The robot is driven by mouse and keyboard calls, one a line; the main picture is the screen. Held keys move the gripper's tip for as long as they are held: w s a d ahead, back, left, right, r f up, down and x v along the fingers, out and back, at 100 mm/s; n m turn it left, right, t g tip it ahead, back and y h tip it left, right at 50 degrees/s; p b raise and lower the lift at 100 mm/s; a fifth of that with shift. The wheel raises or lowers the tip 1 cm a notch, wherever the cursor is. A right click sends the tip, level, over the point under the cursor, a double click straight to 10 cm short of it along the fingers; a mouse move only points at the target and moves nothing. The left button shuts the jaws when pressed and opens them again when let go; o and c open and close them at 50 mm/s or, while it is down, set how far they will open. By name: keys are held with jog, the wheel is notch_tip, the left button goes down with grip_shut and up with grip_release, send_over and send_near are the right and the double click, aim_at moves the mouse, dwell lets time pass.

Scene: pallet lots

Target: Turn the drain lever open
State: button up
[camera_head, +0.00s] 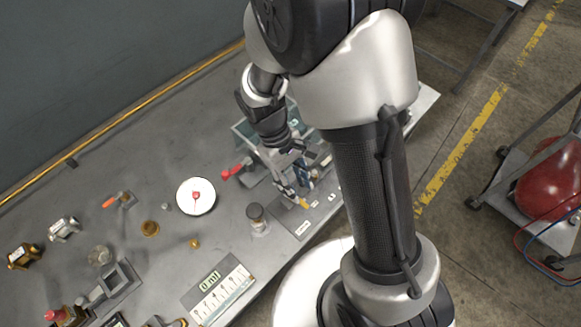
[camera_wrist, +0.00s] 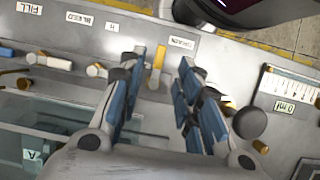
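In the wrist view, a lever with a yellow-orange handle (camera_wrist: 158,58) stands on a grey panel (camera_wrist: 215,62) beside a small white label that is too blurred to read surely. My gripper (camera_wrist: 163,62) is open, its blue-padded fingers apart on either side of this handle. I cannot tell whether either finger touches it. In the head view, my gripper (camera_head: 294,186) is low over the panel (camera_head: 288,219), with a yellow handle end (camera_head: 304,203) just in front of it. The lever's base is partly hidden by the gripper.
A round dark-topped jar (camera_head: 258,216) stands close to the panel. A white dial (camera_head: 196,196), a red handle (camera_head: 232,172) and a scale card marked 0 ml (camera_head: 222,293) are on the bench.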

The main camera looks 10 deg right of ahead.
jog(key=v, duration=0.6)
jog(key=shift+r, duration=0.35)
jog(key=shift+w+a, duration=0.1)
jog(key=shift+w, duration=0.05)
jog(key=s+d+r+m+t+y, duration=0.1)
jog(key=s+d+r+m+t, duration=0.2)
jog(key=r, duration=0.5)
jog(key=s+d+r+m+t+y, duration=0.1)
jog(key=s+d+r+m+t, duration=0.3)
jog(key=s+r, duration=0.3)
notch_tip(320, 180, up, 2)
jog(key=shift+s+r+t+y, duration=0.2)
jog(key=shift+s+t+y, duration=0.15)
jog(key=shift+t, duration=0.35)
jog(key=shift+o, duration=0.5)
dwell(0.4)
